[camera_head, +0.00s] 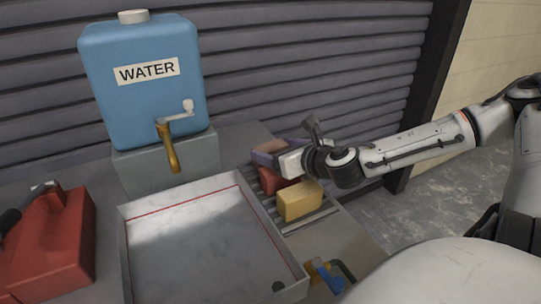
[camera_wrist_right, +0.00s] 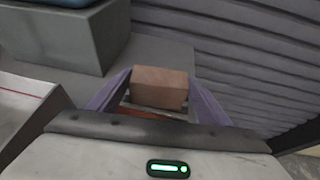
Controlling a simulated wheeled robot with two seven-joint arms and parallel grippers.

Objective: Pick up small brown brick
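The small brown brick (camera_wrist_right: 160,86) shows in the right wrist view between the two purple fingers of my right gripper (camera_wrist_right: 161,80). Narrow gaps show beside the brick, so the fingers look open around it and not closed on it. In the head view the right gripper (camera_head: 268,150) is over the far end of the brick row, and the brick is mostly hidden by the fingers. My left gripper is not in view.
A red brick (camera_head: 273,181) and a yellow brick (camera_head: 300,201) lie nearer. A red container (camera_head: 50,245) is far left. A ribbed wall closes the back.

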